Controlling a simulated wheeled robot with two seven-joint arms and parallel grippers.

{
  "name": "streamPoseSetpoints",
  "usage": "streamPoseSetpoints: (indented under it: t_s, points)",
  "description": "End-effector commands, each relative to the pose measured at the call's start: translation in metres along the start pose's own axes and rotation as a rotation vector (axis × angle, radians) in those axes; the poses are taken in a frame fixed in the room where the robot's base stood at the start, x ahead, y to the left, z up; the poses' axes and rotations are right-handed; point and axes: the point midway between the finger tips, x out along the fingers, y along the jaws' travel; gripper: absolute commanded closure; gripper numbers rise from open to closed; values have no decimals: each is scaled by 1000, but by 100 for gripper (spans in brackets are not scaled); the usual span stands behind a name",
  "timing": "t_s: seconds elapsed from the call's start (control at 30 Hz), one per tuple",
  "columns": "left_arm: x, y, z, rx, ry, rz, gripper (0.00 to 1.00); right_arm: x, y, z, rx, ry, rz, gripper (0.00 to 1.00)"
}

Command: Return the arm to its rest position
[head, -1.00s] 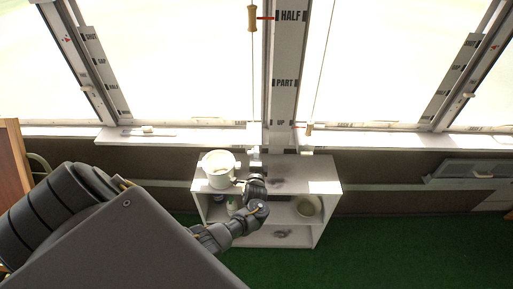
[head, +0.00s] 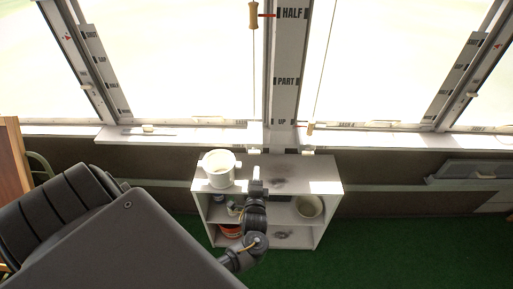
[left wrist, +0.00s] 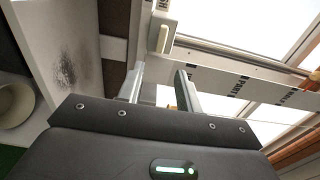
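My left arm comes in from the left in the head view, and its gripper (head: 257,173) is in front of the top of the white shelf unit (head: 318,172). In the left wrist view the two metal fingers of the left gripper (left wrist: 158,88) stand apart with nothing held between them. Beyond them are the window frame and a pale fitting (left wrist: 162,32) on it. The forearm hides part of the shelf unit's middle. My right gripper is not in view.
A white pot (head: 219,170) stands on the unit's top, left of the gripper. Inside are a cream pot (head: 309,206) and an orange pot (head: 230,231). A window sill (head: 380,140) runs behind. Green floor (head: 400,250) is clear on the right.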

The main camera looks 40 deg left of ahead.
Motion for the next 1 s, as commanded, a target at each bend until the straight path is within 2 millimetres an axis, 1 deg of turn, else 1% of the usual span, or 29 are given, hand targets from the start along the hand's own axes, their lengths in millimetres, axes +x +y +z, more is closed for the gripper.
streamPoseSetpoints:
  t_s: [0.47,0.57,0.63,0.67,0.73,0.77,0.8,0.87,0.9,0.97,1.0]
  points:
    - [0,0,0,-13,0,0,65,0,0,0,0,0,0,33]
    - [0,2,-1,-99,3,10,65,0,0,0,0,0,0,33]
    - [-1,14,-10,-218,35,52,65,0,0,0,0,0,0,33]
    - [-3,26,-16,-277,55,89,65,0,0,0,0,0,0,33]
    - [-12,71,-30,-418,101,222,65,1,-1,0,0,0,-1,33]
    - [-20,96,-33,-471,112,291,65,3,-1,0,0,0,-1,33]
    - [-33,128,-34,-531,117,380,65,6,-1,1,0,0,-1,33]
    - [-55,173,-33,-603,108,510,65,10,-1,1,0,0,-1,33]
    - [-72,202,-29,-640,90,593,65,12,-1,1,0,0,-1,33]
    - [-98,243,-20,-688,54,712,65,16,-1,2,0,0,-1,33]
    - [-118,269,-12,-711,24,787,65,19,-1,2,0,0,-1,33]
